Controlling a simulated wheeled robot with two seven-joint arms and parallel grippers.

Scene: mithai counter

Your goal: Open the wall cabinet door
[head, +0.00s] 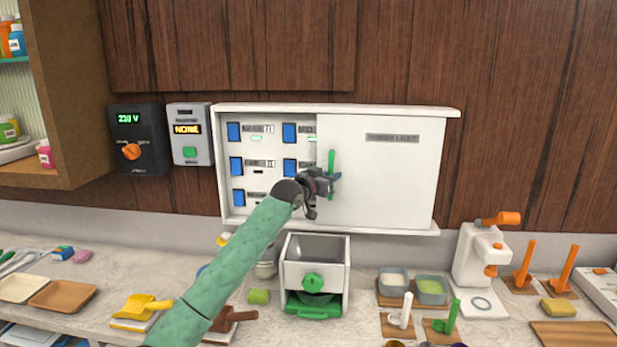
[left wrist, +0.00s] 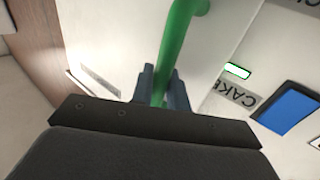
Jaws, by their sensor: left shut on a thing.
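The white wall cabinet (head: 338,109) hangs on the wood wall. Its flat white door (head: 385,185) covers the right half, while the left half is uncovered and shows blue switches (head: 236,166) with small labels. A green upright handle (head: 331,158) is at the door's left edge. My left gripper (head: 331,181) is at this handle, its arm reaching up from below. In the left wrist view, the two fingers (left wrist: 161,86) are shut around the green handle (left wrist: 180,40). My right gripper is not in view.
A dark meter (head: 138,155) and a grey box reading NONE (head: 189,145) are left of the cabinet. Below stand a white machine with a green knob (head: 318,250), small bowls (head: 432,287) and a white press (head: 478,258). The wall right of the cabinet is clear.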

